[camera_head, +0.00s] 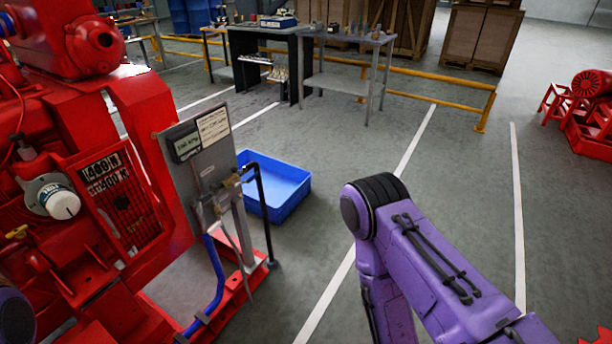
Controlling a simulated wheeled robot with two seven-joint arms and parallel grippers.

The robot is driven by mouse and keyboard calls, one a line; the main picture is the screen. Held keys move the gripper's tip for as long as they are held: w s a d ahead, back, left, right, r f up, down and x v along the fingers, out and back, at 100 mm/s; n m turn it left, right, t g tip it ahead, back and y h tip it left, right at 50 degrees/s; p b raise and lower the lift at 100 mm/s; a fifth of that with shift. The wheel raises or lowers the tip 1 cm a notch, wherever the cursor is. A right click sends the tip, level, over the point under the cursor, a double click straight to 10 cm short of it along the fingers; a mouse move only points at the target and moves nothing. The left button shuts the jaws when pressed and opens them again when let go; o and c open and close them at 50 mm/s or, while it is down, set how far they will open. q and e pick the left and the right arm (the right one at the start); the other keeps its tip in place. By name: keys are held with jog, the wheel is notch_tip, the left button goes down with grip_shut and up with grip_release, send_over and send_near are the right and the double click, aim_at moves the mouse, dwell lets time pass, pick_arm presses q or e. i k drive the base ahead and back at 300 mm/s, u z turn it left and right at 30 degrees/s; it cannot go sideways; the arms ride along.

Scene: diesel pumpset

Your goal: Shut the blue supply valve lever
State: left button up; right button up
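A bent blue pipe or bar (215,275) runs down in front of the grey panel stand, with its lower end (200,318) near the red base frame. I cannot tell whether a valve lever is part of it or whether that lever is open or shut. The upright grey panel (205,160) carries a small display and a label. My purple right arm shows at the lower right, but its gripper is out of view. Only a small dark purple part of my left arm shows at the lower left edge; its gripper is out of view.
The red engine (90,230) fills the left side. A black bent bar (262,200) stands beside the panel, in front of a blue crate (290,185) on the floor. Workbenches (345,85) and a yellow rail (440,100) stand behind. The floor at centre right is clear.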

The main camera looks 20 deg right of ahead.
aim_at(251, 178)
jog(key=z, duration=0.35)
jog(key=k, duration=0.65)
jog(key=z, duration=0.5)
jog(key=i, duration=1.5)
jog(key=u, duration=0.25)
